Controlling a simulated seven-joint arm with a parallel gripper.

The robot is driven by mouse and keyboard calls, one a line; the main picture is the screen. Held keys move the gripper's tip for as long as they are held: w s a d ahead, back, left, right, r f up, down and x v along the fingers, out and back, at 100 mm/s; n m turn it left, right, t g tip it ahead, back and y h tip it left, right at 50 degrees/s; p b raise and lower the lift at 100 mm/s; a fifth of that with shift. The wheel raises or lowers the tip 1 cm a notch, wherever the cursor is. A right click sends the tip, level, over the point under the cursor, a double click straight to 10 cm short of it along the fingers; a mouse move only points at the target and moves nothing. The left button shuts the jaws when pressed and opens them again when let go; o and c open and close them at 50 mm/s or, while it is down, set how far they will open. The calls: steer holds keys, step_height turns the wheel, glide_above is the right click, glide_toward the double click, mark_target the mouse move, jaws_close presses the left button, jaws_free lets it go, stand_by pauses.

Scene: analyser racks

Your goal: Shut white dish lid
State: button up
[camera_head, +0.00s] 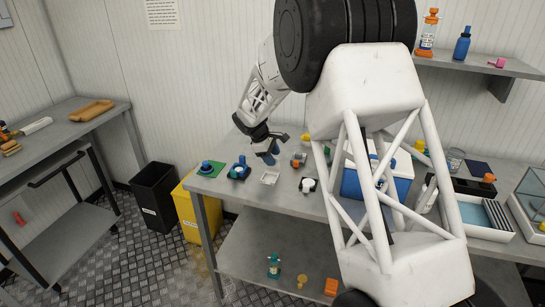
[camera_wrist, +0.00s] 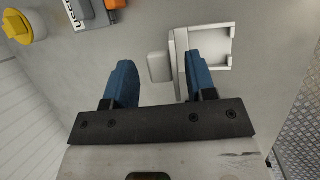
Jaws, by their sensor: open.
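A small white square dish (camera_wrist: 211,46) lies on the grey bench in the wrist view. It also shows in the head view (camera_head: 270,178), near the bench's front left edge. A white strip along the dish's left side, with a pale block (camera_wrist: 158,67) sticking out to the left, looks like its lid seen nearly edge-on; its exact angle is unclear. My gripper (camera_wrist: 160,66) is open, with blue fingers and nothing held. The pale block lies between the fingertips in the wrist view. The right finger covers part of the strip and dish; contact cannot be told.
A grey and orange item (camera_wrist: 92,12) and a yellow-topped round container (camera_wrist: 27,24) lie further back in the wrist view. A blue item on a green mat (camera_head: 207,168) is left of the dish. A blue and white box (camera_head: 370,180) stands to the right, partly behind my arm.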

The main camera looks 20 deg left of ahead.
steer(key=shift+d+f, duration=0.1)
steer(key=shift+f, duration=0.05)
steer(key=c, duration=0.8)
